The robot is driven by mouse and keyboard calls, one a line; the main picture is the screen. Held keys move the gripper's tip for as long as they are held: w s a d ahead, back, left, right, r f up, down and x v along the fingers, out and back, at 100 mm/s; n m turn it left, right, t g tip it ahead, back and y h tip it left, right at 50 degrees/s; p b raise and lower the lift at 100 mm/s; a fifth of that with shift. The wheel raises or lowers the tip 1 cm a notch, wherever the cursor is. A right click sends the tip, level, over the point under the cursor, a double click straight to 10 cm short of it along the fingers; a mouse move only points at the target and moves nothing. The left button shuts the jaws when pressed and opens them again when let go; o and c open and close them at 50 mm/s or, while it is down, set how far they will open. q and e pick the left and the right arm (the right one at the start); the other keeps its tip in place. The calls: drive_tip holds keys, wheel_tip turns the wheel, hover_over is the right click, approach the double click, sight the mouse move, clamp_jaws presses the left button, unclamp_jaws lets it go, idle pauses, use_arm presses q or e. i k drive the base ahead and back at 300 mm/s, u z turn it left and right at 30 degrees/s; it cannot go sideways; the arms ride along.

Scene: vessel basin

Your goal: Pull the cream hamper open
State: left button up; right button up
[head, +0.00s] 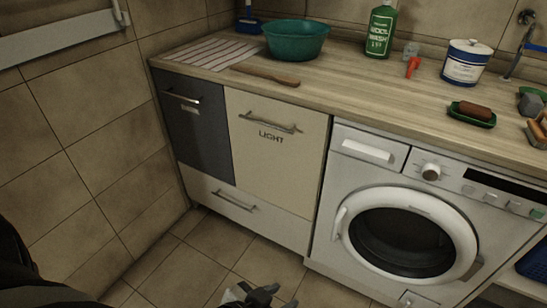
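The cream hamper (270,165) is a tall front panel marked "LIGHT", with a metal bar handle (270,122) near its top. It looks shut, its front about flush with the cabinet. My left gripper (283,294) shows at the bottom edge of the head view, low in front of the cabinet and well short of the handle. Its dark fingers look apart, with nothing seen between them; part of it is cut off by the frame. My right gripper is not seen.
A dark grey hamper front (198,128) is to the left, and a white drawer (245,208) lies below. A washing machine (405,225) stands to the right. The wooden counter (345,90) holds a green basin (295,38), a brush and bottles. The tiled floor in front is clear.

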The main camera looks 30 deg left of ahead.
sight(278, 147)
drive_tip(key=u, duration=0.45)
drive_tip(key=k, duration=0.55)
drive_tip(key=u, duration=1.4)
drive_tip(key=i, duration=0.9)
drive_tip(key=z, duration=0.2)
